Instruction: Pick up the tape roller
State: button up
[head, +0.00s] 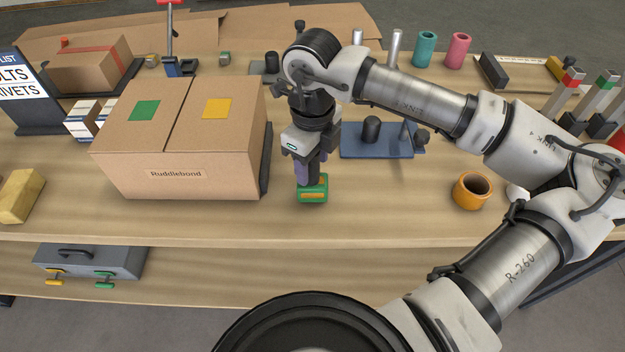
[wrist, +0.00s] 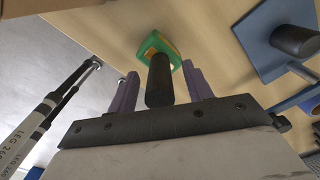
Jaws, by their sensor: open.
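The tape roller appears to be the green piece with an orange panel (head: 312,190) near the front of the bench top, just right of the large carton. A dark upright cylinder, seemingly its handle, rises from it. In the wrist view the green part (wrist: 174,57) lies beyond the dark handle (wrist: 158,82). My gripper (head: 311,170) points down directly above the green part. In the wrist view my gripper (wrist: 160,72) is open, with one purple finger on each side of the handle.
The large cardboard carton (head: 180,155) stands close at the left of my gripper. A blue plate with dark posts (head: 376,148) lies behind to the right. An orange cup (head: 472,190) stands farther right. The bench's front edge (head: 330,240) is near; the top between roller and cup is clear.

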jog(key=shift+f, duration=0.4)
jog(key=shift+c, duration=0.2)
jog(key=c, duration=1)
notch_tip(320, 180, up, 20)
jog(key=b, duration=0.3)
